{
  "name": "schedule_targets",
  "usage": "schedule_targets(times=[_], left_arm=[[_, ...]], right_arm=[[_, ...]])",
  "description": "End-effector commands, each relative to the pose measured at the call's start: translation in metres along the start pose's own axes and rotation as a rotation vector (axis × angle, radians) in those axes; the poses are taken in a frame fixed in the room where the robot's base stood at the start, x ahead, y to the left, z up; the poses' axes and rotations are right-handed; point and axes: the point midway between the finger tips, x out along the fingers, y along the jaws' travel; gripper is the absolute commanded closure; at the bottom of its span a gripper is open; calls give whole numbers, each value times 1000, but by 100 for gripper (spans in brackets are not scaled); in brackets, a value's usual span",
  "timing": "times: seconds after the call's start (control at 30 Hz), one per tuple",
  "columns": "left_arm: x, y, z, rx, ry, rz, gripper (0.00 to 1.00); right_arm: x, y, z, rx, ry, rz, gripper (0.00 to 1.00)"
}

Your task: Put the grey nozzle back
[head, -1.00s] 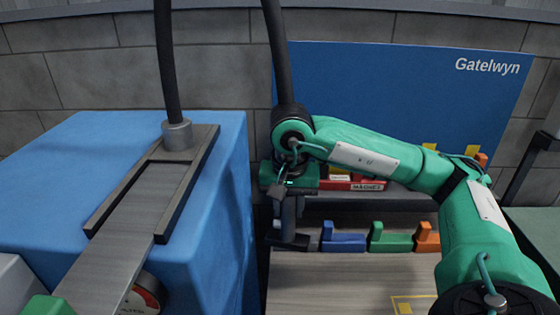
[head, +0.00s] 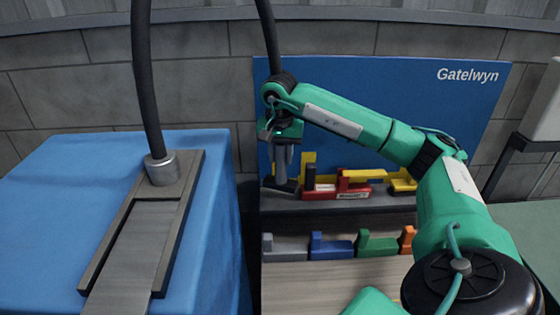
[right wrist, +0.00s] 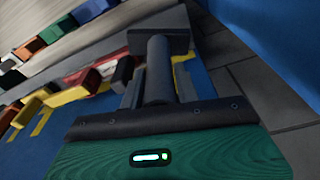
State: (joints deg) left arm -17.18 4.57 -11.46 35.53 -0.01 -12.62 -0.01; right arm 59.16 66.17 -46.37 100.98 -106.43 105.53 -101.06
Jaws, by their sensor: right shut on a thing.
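My right gripper (head: 284,148) is shut on the grey nozzle (head: 283,162), at the left end of the rack's upper row in the head view. The right wrist view shows the nozzle's round grey stem (right wrist: 159,70) between the fingers, with a dark flat rectangular end (right wrist: 159,42) beyond them. I cannot tell from the head view whether the nozzle touches the shelf. A grey L-shaped piece (head: 287,248) stands at the left of the lower row. My left gripper is not in view.
The upper row holds red (head: 352,190) and yellow (head: 402,184) pieces. Blue (head: 331,246), green (head: 377,243) and orange (head: 407,239) pieces stand below. A blue block (head: 60,190) with a grey channel (head: 140,240) and black hose (head: 144,80) stands left. A blue panel (head: 420,110) backs the rack.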

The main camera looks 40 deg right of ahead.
Motion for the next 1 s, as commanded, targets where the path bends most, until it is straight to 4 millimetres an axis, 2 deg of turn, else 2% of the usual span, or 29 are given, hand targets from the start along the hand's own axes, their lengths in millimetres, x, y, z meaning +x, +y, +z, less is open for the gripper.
schedule_targets(times=[0.03,0.1,0.17,0.3,0.53,0.67,0.8,1.0], left_arm=[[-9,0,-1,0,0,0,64],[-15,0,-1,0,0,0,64],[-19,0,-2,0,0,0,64],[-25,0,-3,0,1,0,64],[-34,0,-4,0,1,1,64],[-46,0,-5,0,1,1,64],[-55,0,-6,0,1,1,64],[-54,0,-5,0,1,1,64]], right_arm=[[-4,-3,-11,3,-3,0,90],[-2,-6,-25,4,-2,-1,90],[3,-7,-32,1,-3,1,90],[25,-6,-27,-2,-1,2,90],[42,-6,-25,-2,-2,3,90],[61,-6,-22,-1,-4,3,90],[69,-7,-24,0,-1,1,90],[74,-7,-25,0,0,-1,90]])
